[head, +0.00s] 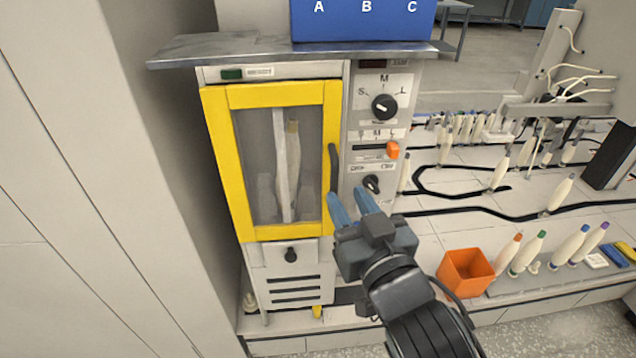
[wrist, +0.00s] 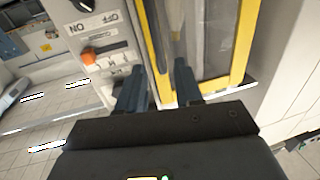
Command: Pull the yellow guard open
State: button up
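The yellow guard (head: 236,168) is a framed door with a dark see-through pane on the front of the grey machine. It looks shut, flush with the cabinet, and pale bobbins stand behind the pane. Its curved black handle (head: 334,165) runs upright on the right side of the frame. My gripper (head: 349,194) is just below the handle's lower end, near the guard's lower right edge. Its two blue fingers are apart with nothing held between them. In the wrist view my gripper (wrist: 158,80) has the yellow guard frame (wrist: 150,40) beyond and between its fingers; I cannot make out the handle there.
Right of the guard is a control panel with a size knob (head: 384,107), an orange slider (head: 392,150) and a lower knob (head: 372,184). An orange bin (head: 466,272) and several bobbins stand on the bench to the right. A wall closes off the left.

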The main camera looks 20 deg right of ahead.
aim_at(336, 179)
jog(key=shift+w+d+p, duration=0.25)
jog(key=shift+w, duration=1.5)
jog(key=shift+w+d+p, duration=0.2)
jog(key=shift+w, duration=1.5)
jog(key=shift+c, duration=0.5)
grip_shut()
